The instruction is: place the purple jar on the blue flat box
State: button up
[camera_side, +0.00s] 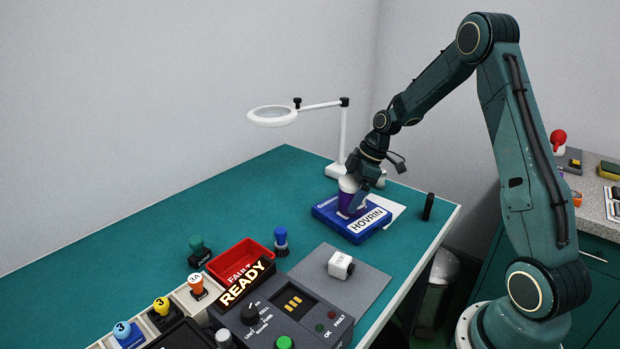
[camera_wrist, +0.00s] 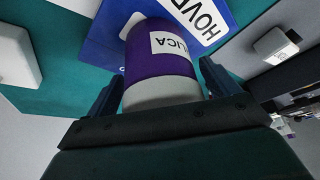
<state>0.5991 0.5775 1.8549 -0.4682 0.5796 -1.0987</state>
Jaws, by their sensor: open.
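The purple jar (camera_side: 347,199) has a white lid and stands on the blue flat box (camera_side: 327,213), which carries a white HOVRIN label. In the wrist view the jar (camera_wrist: 160,55) shows a white label ending in "LICA", and the blue box (camera_wrist: 103,45) lies behind it. My gripper (camera_side: 357,188) is at the jar in the side view. In the wrist view my gripper (camera_wrist: 160,85) is open, with one finger on each side of the jar near its lid. Whether the fingers touch the jar cannot be told.
A white magnifier lamp (camera_side: 343,140) stands behind the box. A black cylinder (camera_side: 428,207) stands to the right near the table edge. A white block (camera_side: 340,265) sits on a grey mat, and a red tray (camera_side: 240,260) is at the front left. The table's left rear is clear.

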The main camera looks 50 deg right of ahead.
jog(key=v, duration=1.2)
jog(key=shift+a, duration=0.1)
dwell(0.4)
jog(key=s+a+r+m+h, duration=0.1)
jog(key=s+a+r+m, duration=0.1)
jog(key=s+a+r, duration=0.35)
jog(key=s+a+r+m+h, duration=0.1)
jog(key=s+a+r+m, duration=0.15)
jog(key=a, duration=0.65)
jog(key=s+a+m+t, duration=0.1)
jog(key=s+a+m, duration=0.1)
jog(key=s, duration=0.5)
jog(key=s+a+m+t+h, duration=0.1)
jog(key=s+a+m, duration=0.1)
jog(key=s+a, duration=0.2)
jog(key=s, duration=0.3)
jog(key=shift+s, duration=0.4)
